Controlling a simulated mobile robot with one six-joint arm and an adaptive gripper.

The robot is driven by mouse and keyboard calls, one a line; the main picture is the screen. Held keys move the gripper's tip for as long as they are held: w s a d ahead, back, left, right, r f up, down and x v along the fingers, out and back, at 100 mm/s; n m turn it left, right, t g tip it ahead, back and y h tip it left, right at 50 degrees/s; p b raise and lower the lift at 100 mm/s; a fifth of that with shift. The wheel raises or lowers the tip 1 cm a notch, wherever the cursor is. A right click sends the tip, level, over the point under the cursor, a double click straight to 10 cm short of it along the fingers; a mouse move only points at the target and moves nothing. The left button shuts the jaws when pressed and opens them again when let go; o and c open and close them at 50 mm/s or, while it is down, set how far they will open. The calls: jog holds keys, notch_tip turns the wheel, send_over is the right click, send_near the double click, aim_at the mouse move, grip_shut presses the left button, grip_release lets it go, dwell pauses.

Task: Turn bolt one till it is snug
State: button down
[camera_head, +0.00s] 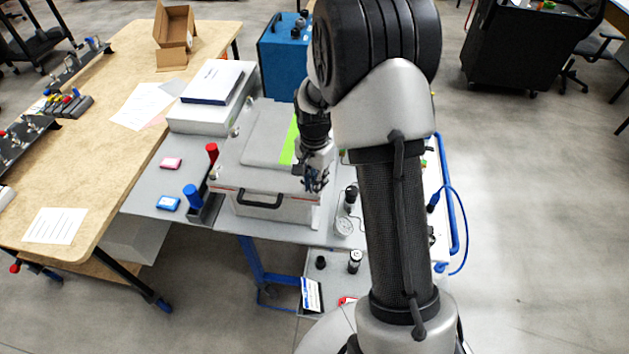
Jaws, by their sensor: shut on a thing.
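My gripper (315,179) points down at the front right corner of the grey analyser case (262,150). Its fingers are small and dark at this distance. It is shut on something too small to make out. Bolt one cannot be told apart in this view; the gripper covers the spot below it. The case has a black handle (260,200) on its front and a bright green strip (289,142) on its lid.
A red-topped (212,153) and a blue-topped tool (191,195) stand left of the case. A blue box (283,55) stands behind it. A gauge (343,227) and black cylinders lie to the right. A wooden table (112,130) is at the left.

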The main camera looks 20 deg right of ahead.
jog(key=shift+w+r, duration=0.1)
jog(key=shift+r, duration=0.05)
jog(key=c, duration=1.5)
grip_release()
notch_tip(320, 180, up, 12)
jog(key=shift+f, duration=0.1)
jog(key=s+a+r+n+t+b, duration=0.1)
jog(key=s+a+r+n+b, duration=0.1)
jog(key=s+a+r+n, duration=0.3)
jog(key=s+a+r+n+t+b, duration=0.1)
jog(key=s+a+r+t+b, duration=0.15)
jog(key=s, duration=0.55)
jog(key=s+f+n+b, duration=0.1)
jog(key=s+n, duration=0.1)
jog(key=s, duration=0.2)
jog(key=s+a+f+n+b, duration=0.1)
jog(key=s+n, duration=0.1)
jog(key=s, duration=0.2)
jog(key=s+a+f+n+t+b, duration=0.1)
jog(key=s+n, duration=0.1)
jog(key=s, duration=0.2)
jog(key=shift+s+f+n, duration=0.1)
jog(key=shift+n, duration=0.2)
